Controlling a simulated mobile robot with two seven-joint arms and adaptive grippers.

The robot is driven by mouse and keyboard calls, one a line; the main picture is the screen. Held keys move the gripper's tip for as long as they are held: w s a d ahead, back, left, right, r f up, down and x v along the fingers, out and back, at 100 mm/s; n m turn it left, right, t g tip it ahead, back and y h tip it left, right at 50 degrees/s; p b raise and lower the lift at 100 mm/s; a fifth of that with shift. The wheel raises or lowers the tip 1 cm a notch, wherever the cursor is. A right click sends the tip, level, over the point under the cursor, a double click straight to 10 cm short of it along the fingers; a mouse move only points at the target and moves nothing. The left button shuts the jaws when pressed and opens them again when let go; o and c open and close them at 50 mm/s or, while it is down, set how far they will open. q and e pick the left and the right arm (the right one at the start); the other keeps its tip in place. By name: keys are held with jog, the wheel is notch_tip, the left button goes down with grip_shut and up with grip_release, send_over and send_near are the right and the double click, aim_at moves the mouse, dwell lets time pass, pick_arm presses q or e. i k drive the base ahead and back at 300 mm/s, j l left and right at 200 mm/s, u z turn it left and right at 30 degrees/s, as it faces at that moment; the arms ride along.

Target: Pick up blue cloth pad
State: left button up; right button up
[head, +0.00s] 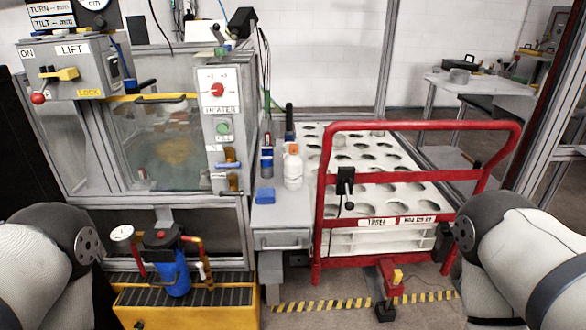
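The blue cloth pad (265,196) looks like a small blue block. It lies near the front left of a narrow grey side table (281,214), left of a white bottle (293,167). Parts of my two arms show at the lower left and lower right edges. Neither gripper is in view, and nothing is seen touching the pad.
A dark-handled object (289,124) and a small dark-blue container (267,163) stand behind the pad. A control cabinet (218,110) rises to its left. A red-railed cart (420,128) with a holed white tray is on the right. A blue filter unit (168,262) stands below left.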

aim_at(264, 195)
jog(key=i+l+z, duration=0.45)
jog(key=i+l, duration=0.2)
jog(key=i, duration=0.1)
